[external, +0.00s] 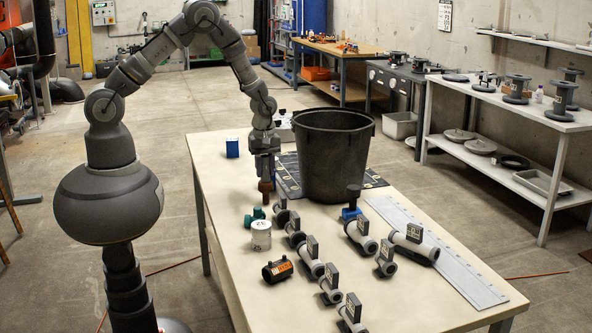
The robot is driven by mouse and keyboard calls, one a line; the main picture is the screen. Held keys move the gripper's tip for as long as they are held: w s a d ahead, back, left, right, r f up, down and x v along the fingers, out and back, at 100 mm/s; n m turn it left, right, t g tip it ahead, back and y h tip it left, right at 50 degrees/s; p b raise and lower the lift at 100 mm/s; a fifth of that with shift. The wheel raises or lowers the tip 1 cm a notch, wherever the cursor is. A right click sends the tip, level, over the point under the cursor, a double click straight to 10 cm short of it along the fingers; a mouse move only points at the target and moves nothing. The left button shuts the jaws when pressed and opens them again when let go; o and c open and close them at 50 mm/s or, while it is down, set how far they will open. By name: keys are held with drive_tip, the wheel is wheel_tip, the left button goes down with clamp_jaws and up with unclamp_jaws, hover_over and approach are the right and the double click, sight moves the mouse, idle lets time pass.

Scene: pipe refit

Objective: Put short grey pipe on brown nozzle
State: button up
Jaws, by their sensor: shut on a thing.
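A large black bin (333,150) stands close to the right. A green fitting (255,214), a white can (261,235) and a black coupling (278,269) are in front.

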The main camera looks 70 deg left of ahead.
drive_tip(key=o, duration=1)
drive_tip(key=shift+f, duration=0.1)
wheel_tip(320, 180, up, 12)
drive_tip(key=p, duration=0.3)
drive_tip(key=shift+r, duration=0.2)
